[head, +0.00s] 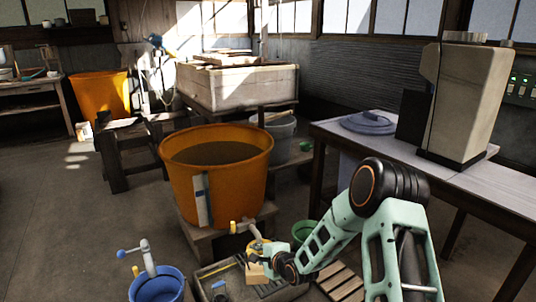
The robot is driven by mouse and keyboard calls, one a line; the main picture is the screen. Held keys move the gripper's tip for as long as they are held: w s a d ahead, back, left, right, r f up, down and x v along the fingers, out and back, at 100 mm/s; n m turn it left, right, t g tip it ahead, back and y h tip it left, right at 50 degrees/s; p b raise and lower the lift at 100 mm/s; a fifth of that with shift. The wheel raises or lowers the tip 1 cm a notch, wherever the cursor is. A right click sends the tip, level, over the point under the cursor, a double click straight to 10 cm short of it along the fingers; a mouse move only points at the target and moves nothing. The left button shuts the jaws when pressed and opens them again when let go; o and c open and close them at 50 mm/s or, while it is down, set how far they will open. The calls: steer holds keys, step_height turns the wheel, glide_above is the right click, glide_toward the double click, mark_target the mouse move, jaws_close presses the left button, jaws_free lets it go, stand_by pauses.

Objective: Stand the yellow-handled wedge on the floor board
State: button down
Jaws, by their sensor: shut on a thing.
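My gripper (268,259) is low in front of the orange tub, at the end of my pale green arm. It is shut on what looks like the wedge, a small pale wooden block (255,273) with a yellow part (259,246) above it. The jaws hide part of it, and its exact tilt is too small to tell. Below it lies a dark, low board or tray (207,271) on the floor, which may be the floor board. I cannot tell whether the block touches it. A blue-handled tool (219,290) and a thin yellow strip lie there.
A blue bucket (157,286) is at the left, a green bucket (303,232) and slatted wood (341,282) at the right. Open floor lies left.

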steer(key=s+d+r+m+t+h, duration=0.1)
steer(key=s+d+r+m+h, duration=0.2)
steer(key=d+r, duration=0.8)
steer(key=s+d+r+m+t+h, duration=0.1)
steer(key=s+d+r+m+h, duration=0.35)
steer(key=r, duration=0.95)
step_height(320, 180, up, 36)
steer(key=w+d+n+y+p, duration=0.1)
steer(key=d+p, duration=0.1)
steer(key=p, duration=3.4)
steer(key=s+f, duration=0.3)
steer(key=f, duration=0.3)
steer(key=s+f, duration=0.3)
steer(key=f, duration=0.4)
steer(key=shift+s+f, duration=0.25)
steer(key=shift+d, duration=0.1)
